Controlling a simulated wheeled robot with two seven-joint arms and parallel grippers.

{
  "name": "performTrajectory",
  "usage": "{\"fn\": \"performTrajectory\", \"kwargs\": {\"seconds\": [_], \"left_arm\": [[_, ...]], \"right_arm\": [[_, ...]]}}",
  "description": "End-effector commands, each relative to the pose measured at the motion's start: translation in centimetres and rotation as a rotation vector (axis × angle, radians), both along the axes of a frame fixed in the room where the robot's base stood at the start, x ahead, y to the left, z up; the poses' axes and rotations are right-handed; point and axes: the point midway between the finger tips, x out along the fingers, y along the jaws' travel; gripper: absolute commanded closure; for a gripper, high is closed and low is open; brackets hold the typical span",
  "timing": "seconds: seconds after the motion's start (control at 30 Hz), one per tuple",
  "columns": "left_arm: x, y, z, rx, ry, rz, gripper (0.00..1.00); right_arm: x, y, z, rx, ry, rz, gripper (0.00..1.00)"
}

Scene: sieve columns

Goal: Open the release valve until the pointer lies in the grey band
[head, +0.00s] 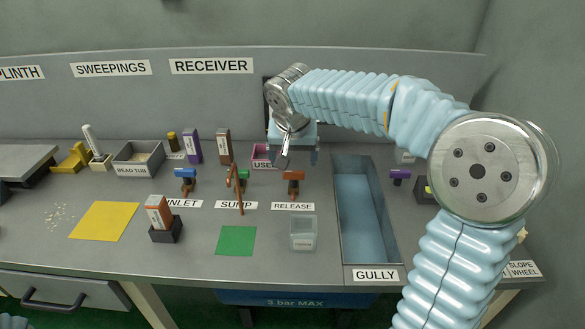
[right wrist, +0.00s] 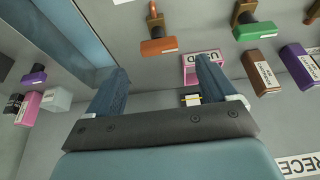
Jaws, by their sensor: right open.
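The release valve (head: 293,183) has an orange handle on a brass-coloured body and stands behind the RELEASE label (head: 292,206). Its orange handle (right wrist: 158,46) also shows in the right wrist view, beyond the fingertips. My right gripper (head: 292,158) is open and empty, fingers pointing down, above and slightly behind the valve and apart from it. In the right wrist view the fingers (right wrist: 160,66) are spread with nothing between them. I cannot make out a pointer or grey band; my arm covers part of a dark panel on the back wall. My left gripper is not in view.
The sump valve (head: 243,177) with a green handle and the blue-handled inlet valve (head: 185,176) stand to the left. A pink USED tray (head: 261,156) is behind. The gully (head: 360,215) lies right; a clear container (head: 303,234) stands in front.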

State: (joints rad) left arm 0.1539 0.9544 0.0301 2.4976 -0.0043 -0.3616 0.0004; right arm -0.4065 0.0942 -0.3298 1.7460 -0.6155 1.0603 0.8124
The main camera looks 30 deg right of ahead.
Motion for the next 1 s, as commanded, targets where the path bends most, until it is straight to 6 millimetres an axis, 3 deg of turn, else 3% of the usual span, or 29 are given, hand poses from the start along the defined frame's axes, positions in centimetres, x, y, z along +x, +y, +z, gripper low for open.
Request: {"fn": "performTrajectory", "kwargs": {"seconds": [0.1,0.3,0.7,1.0], "left_arm": [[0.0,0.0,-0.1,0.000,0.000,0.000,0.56],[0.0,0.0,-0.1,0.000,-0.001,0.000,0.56],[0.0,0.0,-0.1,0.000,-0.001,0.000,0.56],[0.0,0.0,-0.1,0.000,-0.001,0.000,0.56]], "right_arm": [[0.8,-0.5,-2.5,-0.001,0.004,0.000,0.15],[1.7,-1.1,-5.0,0.000,0.001,0.000,0.15],[2.0,-1.2,-5.6,0.000,0.000,0.000,0.16],[2.0,-1.2,-5.6,0.000,0.000,0.000,0.62]]}}
